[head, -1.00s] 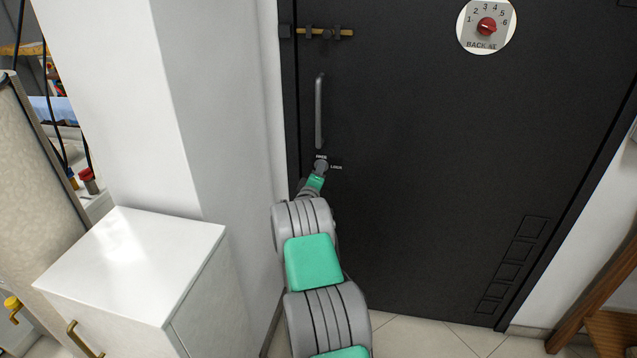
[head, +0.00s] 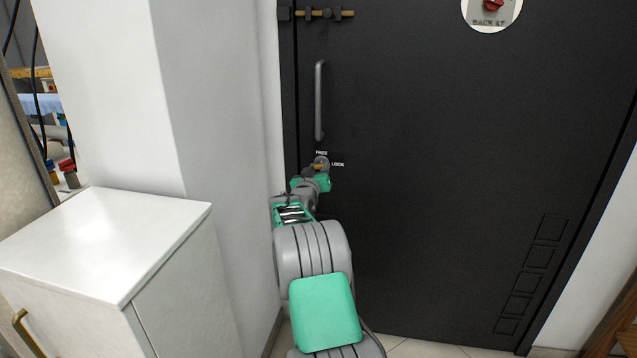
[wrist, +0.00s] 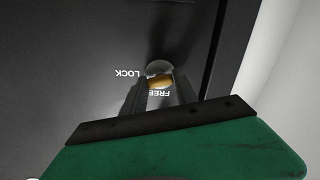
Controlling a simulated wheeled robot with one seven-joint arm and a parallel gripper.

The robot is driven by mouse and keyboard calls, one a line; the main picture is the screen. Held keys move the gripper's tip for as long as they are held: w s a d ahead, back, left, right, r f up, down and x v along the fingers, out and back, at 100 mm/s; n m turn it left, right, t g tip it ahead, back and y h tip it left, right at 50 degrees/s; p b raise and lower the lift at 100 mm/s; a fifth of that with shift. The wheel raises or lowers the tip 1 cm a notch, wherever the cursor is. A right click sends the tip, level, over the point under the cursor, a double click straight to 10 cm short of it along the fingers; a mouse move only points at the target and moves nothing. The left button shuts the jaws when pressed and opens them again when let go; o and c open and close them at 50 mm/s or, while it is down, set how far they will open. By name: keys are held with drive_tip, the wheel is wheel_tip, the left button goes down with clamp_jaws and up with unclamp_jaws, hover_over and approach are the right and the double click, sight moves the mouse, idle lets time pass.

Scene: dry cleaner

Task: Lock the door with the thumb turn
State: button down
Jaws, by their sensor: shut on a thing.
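The dark door (head: 440,130) stands shut in front of me. Its thumb turn (head: 318,166) is a small brass piece on a round grey plate, below the door's bar handle. The label FREE is above the plate and LOCK is to its right. In the wrist view the brass thumb turn (wrist: 160,82) sits between the two dark fingers of my gripper (wrist: 161,92), which are shut on it. The labels appear upside down there. In the head view my gripper (head: 317,175) is at the plate, its fingers partly hidden. The thumb turn's exact angle is hard to tell.
A vertical bar handle (head: 319,102) is just above the thumb turn. A brass slide bolt (head: 325,13) is near the door's top left. A white cabinet (head: 110,240) stands at the left, beside a white wall column (head: 215,90). A red dial (head: 492,5) is partly cut off.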

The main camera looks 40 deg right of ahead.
drive_tip(key=m+b, duration=0.3)
drive_tip(key=shift+f, duration=0.1)
idle(0.4)
drive_tip(key=c, duration=1)
unclamp_jaws()
drive_tip(key=shift+o, duration=0.2)
